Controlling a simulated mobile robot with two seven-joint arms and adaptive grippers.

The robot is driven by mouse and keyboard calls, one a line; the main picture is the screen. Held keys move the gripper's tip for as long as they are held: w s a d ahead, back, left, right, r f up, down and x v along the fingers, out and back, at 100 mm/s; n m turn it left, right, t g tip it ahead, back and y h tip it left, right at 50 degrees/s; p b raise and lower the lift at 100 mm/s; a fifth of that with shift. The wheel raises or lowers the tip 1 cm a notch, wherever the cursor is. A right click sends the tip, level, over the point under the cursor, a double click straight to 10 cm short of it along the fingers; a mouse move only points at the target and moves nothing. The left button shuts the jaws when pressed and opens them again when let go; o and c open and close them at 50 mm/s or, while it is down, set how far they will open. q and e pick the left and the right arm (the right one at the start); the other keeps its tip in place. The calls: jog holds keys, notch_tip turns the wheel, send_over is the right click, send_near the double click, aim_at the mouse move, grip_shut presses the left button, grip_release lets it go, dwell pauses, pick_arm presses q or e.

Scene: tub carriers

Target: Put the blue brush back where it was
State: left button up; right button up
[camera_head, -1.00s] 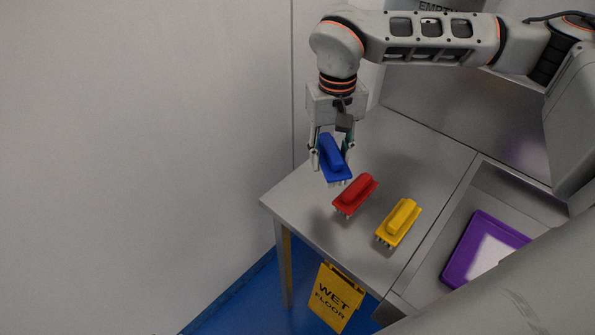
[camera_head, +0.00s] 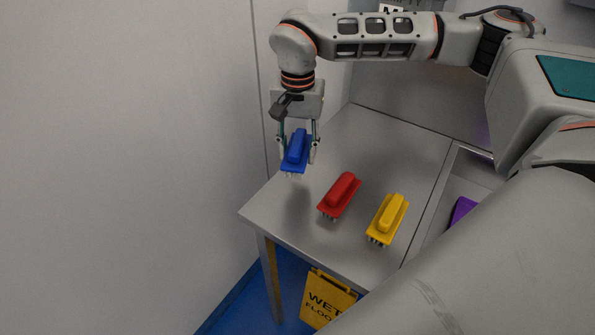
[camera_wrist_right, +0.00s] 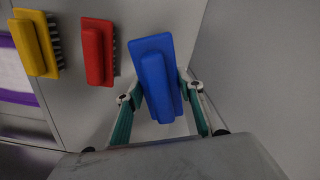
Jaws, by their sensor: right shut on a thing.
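The blue brush (camera_head: 296,150) is held in my right gripper (camera_head: 298,150), its handle up and its bristles down. The brush is above the left end of the grey metal table (camera_head: 330,250), clear of the top. In the right wrist view the blue brush (camera_wrist_right: 160,75) sits between the two green-padded fingers of the right gripper (camera_wrist_right: 160,105). The red brush (camera_head: 340,194) rests on the table to the right of the blue one. The yellow brush (camera_head: 388,218) rests further right. My left gripper is not in view.
A white wall (camera_head: 120,150) stands close on the left of the table. A sink-like recess with a purple item (camera_head: 462,211) is on the right. A yellow wet-floor sign (camera_head: 328,297) stands below the front edge. The table behind the brushes is clear.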

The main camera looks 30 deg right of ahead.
aim_at(297, 140)
jog(key=shift+f, duration=3.5)
jog(key=shift+f, duration=0.15)
jog(key=o, duration=1.2)
jog(key=shift+c, duration=0.2)
notch_tip(297, 140, up, 12)
jog(key=shift+r, duration=0.15)
jog(key=shift+a, duration=0.1)
